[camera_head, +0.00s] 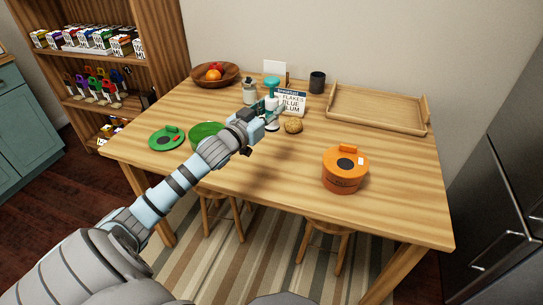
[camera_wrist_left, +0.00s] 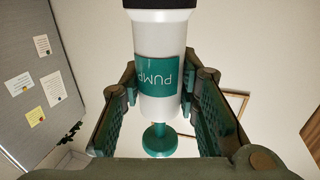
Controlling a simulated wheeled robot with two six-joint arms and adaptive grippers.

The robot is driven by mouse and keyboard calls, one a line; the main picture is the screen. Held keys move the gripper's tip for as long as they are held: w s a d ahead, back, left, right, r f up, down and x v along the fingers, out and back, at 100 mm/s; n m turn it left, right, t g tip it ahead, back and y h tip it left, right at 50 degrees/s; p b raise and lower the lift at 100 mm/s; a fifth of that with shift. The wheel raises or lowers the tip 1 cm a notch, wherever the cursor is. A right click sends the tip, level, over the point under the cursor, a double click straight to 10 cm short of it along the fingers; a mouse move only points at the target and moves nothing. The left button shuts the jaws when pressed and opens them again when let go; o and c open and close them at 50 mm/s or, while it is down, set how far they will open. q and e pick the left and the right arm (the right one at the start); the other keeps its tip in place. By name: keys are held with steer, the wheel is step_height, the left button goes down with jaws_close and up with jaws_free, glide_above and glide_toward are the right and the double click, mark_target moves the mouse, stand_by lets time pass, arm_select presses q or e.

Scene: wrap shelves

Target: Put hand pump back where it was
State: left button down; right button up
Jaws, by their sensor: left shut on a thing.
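The hand pump has a white body, a teal "PUMP" label and a teal handle (camera_head: 272,83). It stands upright among the items in the middle of the table. My left gripper (camera_head: 264,108) reaches it from the front left and is shut on its body. In the left wrist view the pump (camera_wrist_left: 158,75) sits between the two fingers (camera_wrist_left: 158,90), its label upside down and its teal handle at the lower end of the picture. I cannot tell whether its base touches the table. My right gripper is not in view.
A grey bottle (camera_head: 249,93) and a lettered box (camera_head: 291,103) flank the pump closely. A brown round item (camera_head: 293,126) lies right, a dark mug (camera_head: 317,82) behind. A green bowl (camera_head: 203,131), orange pot (camera_head: 345,178) and wooden tray (camera_head: 428,117) stand farther off. The front middle is clear.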

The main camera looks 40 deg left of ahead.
arm_select(q)
step_height(320, 180, down, 13)
steer(key=b, duration=0.4)
steer(key=shift+f+b, duration=0.2)
steer(key=shift+b, duration=0.1)
steer(key=shift+w+r, duration=0.1)
steer(key=shift+f, duration=0.2)
